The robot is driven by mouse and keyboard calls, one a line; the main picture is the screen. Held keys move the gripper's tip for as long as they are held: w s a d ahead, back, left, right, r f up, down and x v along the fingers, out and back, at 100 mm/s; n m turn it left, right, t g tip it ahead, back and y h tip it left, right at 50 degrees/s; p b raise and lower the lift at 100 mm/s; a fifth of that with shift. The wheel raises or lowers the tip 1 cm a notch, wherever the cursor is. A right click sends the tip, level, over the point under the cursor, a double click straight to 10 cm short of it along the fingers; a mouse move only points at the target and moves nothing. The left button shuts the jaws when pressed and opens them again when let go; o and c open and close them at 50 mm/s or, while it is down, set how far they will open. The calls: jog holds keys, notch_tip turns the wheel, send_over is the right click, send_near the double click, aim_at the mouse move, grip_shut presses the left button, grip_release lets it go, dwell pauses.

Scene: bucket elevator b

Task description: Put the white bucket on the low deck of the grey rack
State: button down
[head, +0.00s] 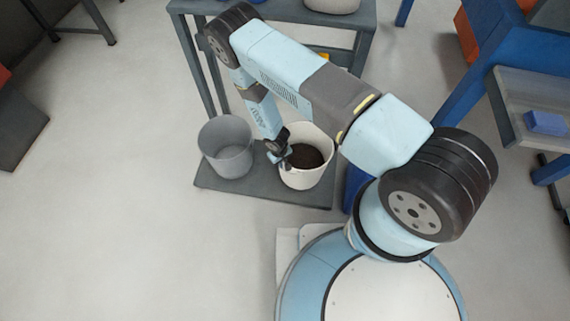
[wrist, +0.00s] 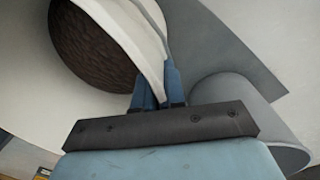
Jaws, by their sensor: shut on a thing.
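The white bucket (head: 315,178), with dark brown contents inside, is at the low deck (head: 255,193) of the grey rack (head: 197,68). It looks upright on the deck, but I cannot tell whether its base touches it. My gripper (head: 284,163) is at the bucket's left rim. In the wrist view, my gripper (wrist: 160,92) is shut on the rim of the white bucket (wrist: 120,30), and the dark contents show at the upper left.
A grey bucket (head: 228,150) stands on the low deck just left of the white one; it also shows in the wrist view (wrist: 240,105). A pale container sits on the rack's upper deck (head: 340,20). Blue shelving (head: 470,80) stands at the right.

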jog(key=shift+w+a+f, duration=0.2)
jog(key=shift+w+f, duration=0.3)
jog(key=shift+f, duration=1.55)
jog(key=c, duration=1.2)
grip_release()
jog(key=shift+s, duration=0.1)
jog(key=shift+c, duration=0.2)
notch_tip(320, 180, up, 12)
jog(key=a, duration=0.1)
jog(key=shift+s, duration=0.3)
jog(key=shift+r, duration=0.1)
